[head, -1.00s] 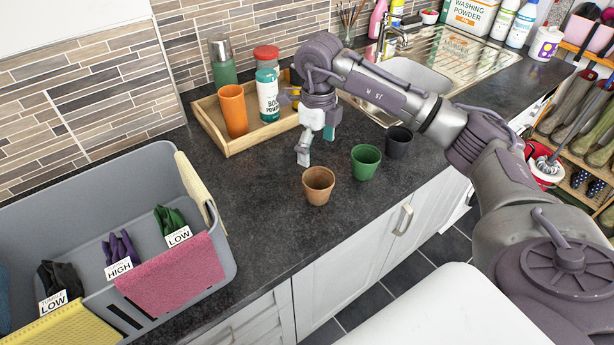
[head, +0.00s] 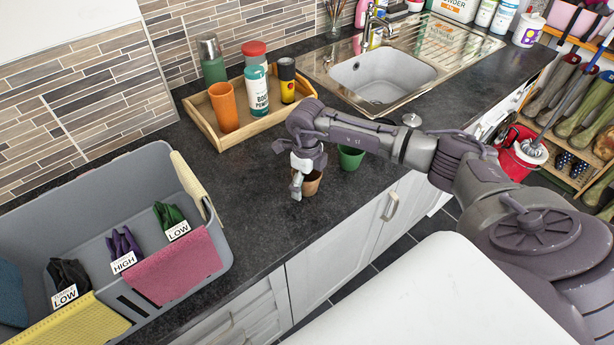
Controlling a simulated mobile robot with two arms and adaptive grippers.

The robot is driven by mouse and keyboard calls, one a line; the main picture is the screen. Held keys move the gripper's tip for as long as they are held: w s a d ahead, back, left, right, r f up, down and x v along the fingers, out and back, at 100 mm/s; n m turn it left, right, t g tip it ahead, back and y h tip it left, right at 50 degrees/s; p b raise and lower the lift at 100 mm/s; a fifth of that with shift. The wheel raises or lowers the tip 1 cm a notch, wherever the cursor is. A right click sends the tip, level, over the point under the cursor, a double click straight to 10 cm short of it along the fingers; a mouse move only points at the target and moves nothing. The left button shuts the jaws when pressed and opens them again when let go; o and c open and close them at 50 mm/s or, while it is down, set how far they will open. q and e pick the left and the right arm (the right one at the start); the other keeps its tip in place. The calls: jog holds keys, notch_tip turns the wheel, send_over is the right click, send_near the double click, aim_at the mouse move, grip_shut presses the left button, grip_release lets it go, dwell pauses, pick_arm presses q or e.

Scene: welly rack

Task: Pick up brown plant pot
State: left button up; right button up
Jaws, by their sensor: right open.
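The brown plant pot (head: 312,184) stands upright on the dark worktop near its front edge, partly hidden behind my right gripper. My right gripper (head: 298,190) is open, with its fingers pointing down at the left side of the pot's rim. I cannot tell whether a finger is inside the pot or touching it. A green pot (head: 351,158) stands just right of it, partly covered by my right arm. My left gripper is not in view.
A wooden tray (head: 226,141) behind holds an orange cup (head: 223,106), bottles and a flask. A grey bin (head: 80,232) with gloves and cloths stands at the left. A sink (head: 381,76) lies at the back right. The worktop between bin and pot is clear.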

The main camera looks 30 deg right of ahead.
jog(key=c, duration=0.8)
jog(key=shift+c, duration=0.2)
